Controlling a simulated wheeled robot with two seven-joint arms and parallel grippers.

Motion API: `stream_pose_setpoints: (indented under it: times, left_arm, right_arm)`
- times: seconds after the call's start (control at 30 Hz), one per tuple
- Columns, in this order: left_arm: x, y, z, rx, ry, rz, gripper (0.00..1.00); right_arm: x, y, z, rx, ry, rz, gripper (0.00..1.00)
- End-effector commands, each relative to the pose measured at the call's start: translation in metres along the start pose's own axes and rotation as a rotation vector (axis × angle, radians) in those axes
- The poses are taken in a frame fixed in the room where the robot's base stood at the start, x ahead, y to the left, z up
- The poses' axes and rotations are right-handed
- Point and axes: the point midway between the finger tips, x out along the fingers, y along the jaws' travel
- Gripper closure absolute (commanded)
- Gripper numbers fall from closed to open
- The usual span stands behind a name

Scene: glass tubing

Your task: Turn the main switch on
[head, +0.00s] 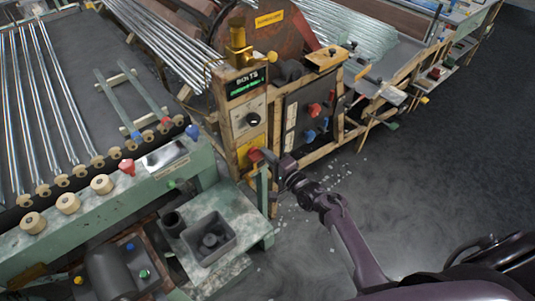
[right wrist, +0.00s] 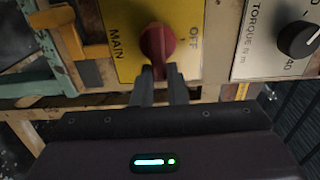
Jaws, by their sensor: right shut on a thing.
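The main switch is a red knob (right wrist: 158,40) on a yellow plate (right wrist: 125,18) marked MAIN and OFF in the right wrist view. In the head view the red knob (head: 255,155) sits low on the front of the wooden control post. My right gripper (right wrist: 160,72) has its dark fingertips shut on the near end of the knob. In the head view the same gripper (head: 268,158) reaches the post from the right and partly covers the switch. My left gripper is not in view.
A black torque dial (right wrist: 298,40) is beside the switch plate. A green-lit display (head: 246,84) is higher on the post. A dark panel with red and blue knobs (head: 314,110) stands to its right. A green bench (head: 205,175) stands left; open floor (head: 420,180) lies right.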

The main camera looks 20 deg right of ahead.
Motion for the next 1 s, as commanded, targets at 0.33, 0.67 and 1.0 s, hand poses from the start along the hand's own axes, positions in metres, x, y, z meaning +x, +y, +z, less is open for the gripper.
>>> stream_pose_setpoints:
  times: [0.33, 0.67, 1.0]
  left_arm:
    - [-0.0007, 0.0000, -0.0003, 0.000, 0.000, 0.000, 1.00]
    - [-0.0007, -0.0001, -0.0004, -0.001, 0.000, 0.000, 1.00]
    - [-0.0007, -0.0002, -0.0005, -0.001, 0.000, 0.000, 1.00]
  right_arm:
    - [-0.0001, 0.0009, -0.0003, 0.026, 0.001, 0.001, 1.00]
    - [-0.0001, 0.0010, -0.0002, 0.025, 0.001, 0.001, 0.72]
    - [-0.0015, 0.0011, -0.0001, 0.024, 0.001, 0.001, 0.65]
